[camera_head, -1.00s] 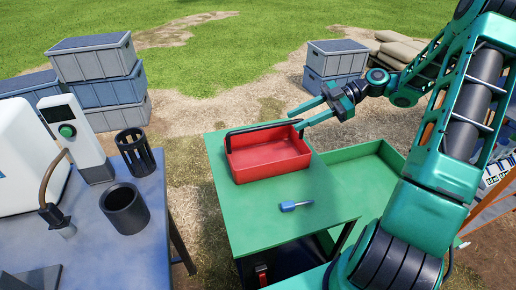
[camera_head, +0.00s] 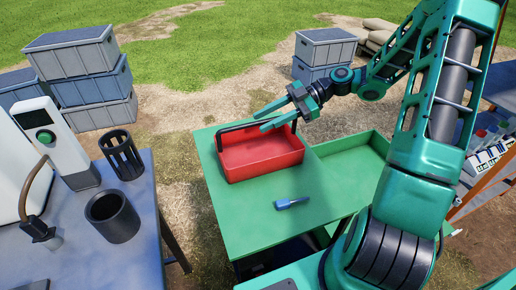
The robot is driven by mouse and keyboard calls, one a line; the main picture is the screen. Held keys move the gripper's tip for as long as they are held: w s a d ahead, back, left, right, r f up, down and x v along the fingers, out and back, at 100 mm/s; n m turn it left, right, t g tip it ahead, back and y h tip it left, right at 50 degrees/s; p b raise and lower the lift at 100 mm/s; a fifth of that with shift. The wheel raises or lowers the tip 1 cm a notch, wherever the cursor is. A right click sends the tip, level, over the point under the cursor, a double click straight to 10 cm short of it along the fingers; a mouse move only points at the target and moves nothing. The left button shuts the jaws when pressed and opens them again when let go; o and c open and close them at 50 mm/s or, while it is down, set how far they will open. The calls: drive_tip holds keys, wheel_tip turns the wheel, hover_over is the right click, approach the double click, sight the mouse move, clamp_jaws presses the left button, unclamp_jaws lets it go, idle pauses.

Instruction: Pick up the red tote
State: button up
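The red tote (camera_head: 262,158) is an open, shallow box with a dark handle bar (camera_head: 236,128) along its far side. It sits on the green worktop (camera_head: 250,211). My gripper (camera_head: 259,121) is open, with its two teal fingers pointing left and apart. The fingertips are at the far side of the tote, by the handle. I cannot tell whether the bar lies between the fingers or whether they touch it. The tote appears to rest flat on the worktop.
A small blue-handled item (camera_head: 291,202) lies on the worktop before the tote. A green tray (camera_head: 350,151) adjoins at the right. A grey table (camera_head: 77,257) at the left holds a dark cup (camera_head: 112,214) and a slotted black holder (camera_head: 122,153). Grey crates (camera_head: 325,47) stand behind.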

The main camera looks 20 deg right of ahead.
sight(257, 123)
drive_tip(key=shift+x, duration=1.55)
drive_tip(key=shift+s, duration=0.1)
clamp_jaws()
drive_tip(key=shift+r, duration=0.1)
